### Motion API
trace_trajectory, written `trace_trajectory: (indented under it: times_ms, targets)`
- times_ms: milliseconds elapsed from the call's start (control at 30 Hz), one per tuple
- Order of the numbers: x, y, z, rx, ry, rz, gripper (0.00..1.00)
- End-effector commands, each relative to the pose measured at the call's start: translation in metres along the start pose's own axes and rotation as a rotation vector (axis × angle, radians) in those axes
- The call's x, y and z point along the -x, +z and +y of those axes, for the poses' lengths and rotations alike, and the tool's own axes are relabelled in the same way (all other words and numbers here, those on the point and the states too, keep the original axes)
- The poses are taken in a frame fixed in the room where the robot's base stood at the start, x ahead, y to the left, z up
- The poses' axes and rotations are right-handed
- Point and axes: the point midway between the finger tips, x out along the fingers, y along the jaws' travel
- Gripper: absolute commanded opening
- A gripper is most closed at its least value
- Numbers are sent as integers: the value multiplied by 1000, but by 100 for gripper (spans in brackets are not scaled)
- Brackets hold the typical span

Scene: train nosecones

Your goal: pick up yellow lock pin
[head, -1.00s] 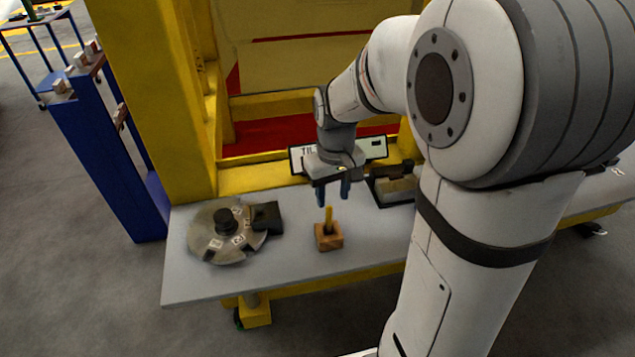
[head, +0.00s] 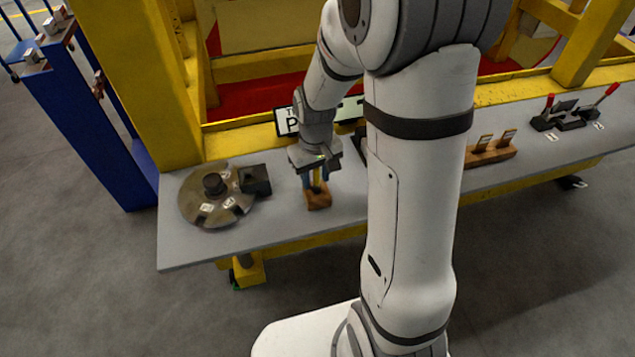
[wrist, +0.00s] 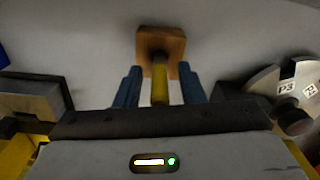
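The yellow lock pin (head: 317,178) stands upright in a small wooden block (head: 319,199) on the grey table. In the wrist view the pin (wrist: 159,84) lies between the two blue fingers of my gripper (wrist: 160,88), with a gap on each side. The wooden block (wrist: 161,42) shows just beyond the fingertips. My gripper (head: 315,179) is open around the pin's upper part in the head view. The gripper body hides the pin's top.
A round grey disc (head: 205,203) with a black knob and a dark block (head: 255,180) lie left of the wooden block. A wooden holder (head: 490,154) and red-handled clamps (head: 572,122) stand further right.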

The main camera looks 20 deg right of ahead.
Motion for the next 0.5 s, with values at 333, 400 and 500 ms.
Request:
trace_trajectory:
  times_ms: [333, 400, 500]
  targets:
    - [0, 0, 0, -1, 0, 0, 7]
    - [0, 0, 0, -1, 0, 0, 1]
    - [0, 0, 1, -1, 0, 0, 0]
